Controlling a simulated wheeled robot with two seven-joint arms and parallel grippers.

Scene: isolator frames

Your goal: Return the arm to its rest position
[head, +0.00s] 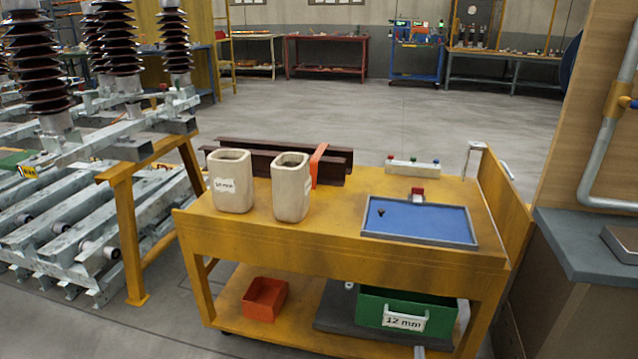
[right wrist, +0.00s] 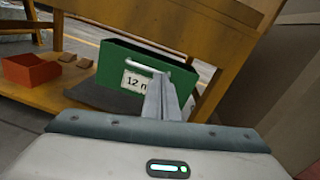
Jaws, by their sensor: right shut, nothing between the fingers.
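My right gripper (head: 419,352) shows only as a small grey tip at the bottom edge of the head view, in front of the cart's lower shelf. In the right wrist view its two fingers (right wrist: 165,98) are together with nothing between them. They point toward the green bin (right wrist: 125,65), overlapping its front in the picture; I cannot tell how far apart they are. The green bin (head: 372,310) has a white handle and a "12 mm" label. My left gripper is in neither view.
The yellow cart (head: 330,245) carries two beige containers (head: 232,182) (head: 291,188), brown beams (head: 262,163) and a blue tray (head: 440,219). An orange bin (head: 264,298) is on its lower shelf. A grey-topped cabinet (head: 585,248) stands at right. Open floor lies behind the cart.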

